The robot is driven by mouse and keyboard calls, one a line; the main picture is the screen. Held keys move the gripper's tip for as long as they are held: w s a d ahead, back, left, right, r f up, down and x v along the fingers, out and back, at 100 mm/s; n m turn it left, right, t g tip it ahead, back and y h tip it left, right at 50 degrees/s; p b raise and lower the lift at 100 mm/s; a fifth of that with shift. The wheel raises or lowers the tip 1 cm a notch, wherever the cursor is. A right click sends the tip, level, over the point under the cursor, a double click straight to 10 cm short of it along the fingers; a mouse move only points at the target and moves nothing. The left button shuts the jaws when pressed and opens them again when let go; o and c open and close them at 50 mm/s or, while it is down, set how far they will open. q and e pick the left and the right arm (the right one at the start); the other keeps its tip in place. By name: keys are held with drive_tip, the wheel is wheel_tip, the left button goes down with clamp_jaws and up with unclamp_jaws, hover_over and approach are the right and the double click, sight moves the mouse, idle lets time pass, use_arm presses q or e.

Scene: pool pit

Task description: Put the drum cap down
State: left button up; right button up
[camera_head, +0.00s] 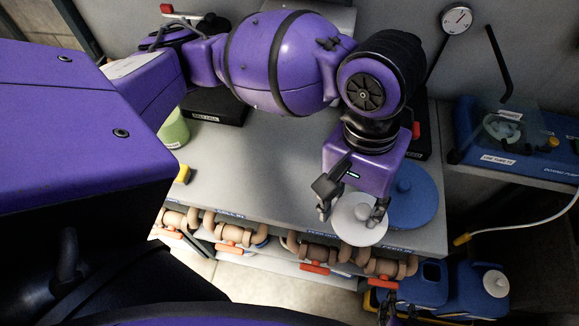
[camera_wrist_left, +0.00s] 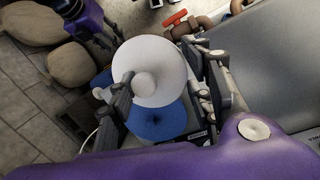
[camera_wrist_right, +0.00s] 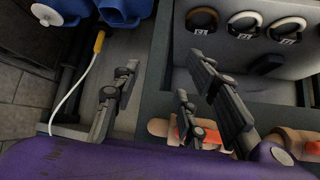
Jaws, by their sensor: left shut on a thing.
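The drum cap (camera_head: 358,232) is a white round disc with a raised centre knob. My left gripper (camera_head: 350,214) is shut on it, with a finger on either side, above the front right of the grey bench (camera_head: 270,170). The cap also shows in the left wrist view (camera_wrist_left: 168,62) between the fingers. A blue round lid (camera_head: 425,195) with a knob lies at the bench's right end, partly covered by the cap and gripper. I cannot tell the cap's height above the bench. My right gripper (camera_wrist_right: 163,66) is open and empty.
Pipes with orange-red valve handles (camera_head: 315,267) run along the bench's front. Blue jugs (camera_head: 470,290) stand low at the right. A blue dosing unit (camera_head: 520,135) sits on the right shelf. The bench's middle is clear.

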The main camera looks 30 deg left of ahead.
use_arm(q)
drive_tip(key=shift+w+a+f+b, duration=0.35)
drive_tip(key=shift+w+a+f, duration=0.35)
drive_tip(key=shift+a+f, duration=0.1)
drive_tip(key=w+a+f+b, duration=0.2)
drive_tip(key=w+a+f, duration=0.4)
drive_tip(key=a, duration=0.1)
drive_tip(key=shift+w+f, duration=0.35)
drive_tip(key=shift+w, duration=0.05)
drive_tip(key=f, duration=0.3)
drive_tip(key=w+a+f+b, duration=0.1)
drive_tip(key=shift+a+f, duration=0.1)
drive_tip(key=shift+f, duration=0.2)
use_arm(e)
drive_tip(key=shift+g, duration=0.3)
drive_tip(key=s+f, duration=0.1)
drive_tip(key=d+f, duration=0.1)
drive_tip(key=s+f, duration=0.1)
drive_tip(key=f, duration=0.1)
drive_tip(key=shift+s+d, duration=0.25)
drive_tip(key=shift+s, duration=0.1)
use_arm(q)
drive_tip(key=shift+f, duration=0.2)
use_arm(e)
drive_tip(key=shift+w+r, duration=0.1)
drive_tip(key=shift+r, duration=0.05)
